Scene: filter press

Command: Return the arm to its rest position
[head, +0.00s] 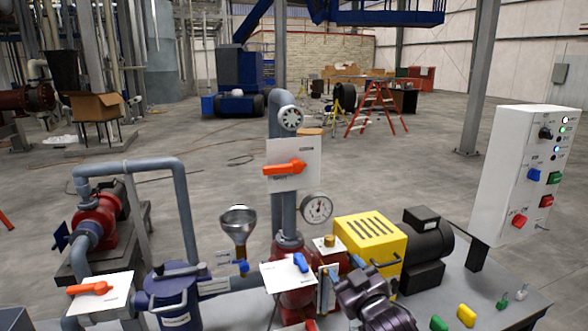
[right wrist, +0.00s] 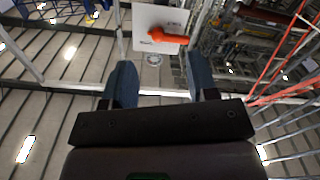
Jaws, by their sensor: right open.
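My right gripper (head: 350,280) is low in the middle of the head view, in front of the pump equipment on the bench. In the right wrist view its two blue-grey fingers (right wrist: 158,78) stand wide apart with nothing between them. Beyond the fingertips, that view shows a white plate with an orange valve handle (right wrist: 165,36). My left gripper is not in view.
A yellow motor guard (head: 370,245) and black motor (head: 420,248) stand close behind my right gripper. A blue-handled valve (head: 300,262) is to its left. A white control box (head: 525,170) rises at the right. Small colored pegs, including a yellow one (head: 466,315), stand on the grey bench.

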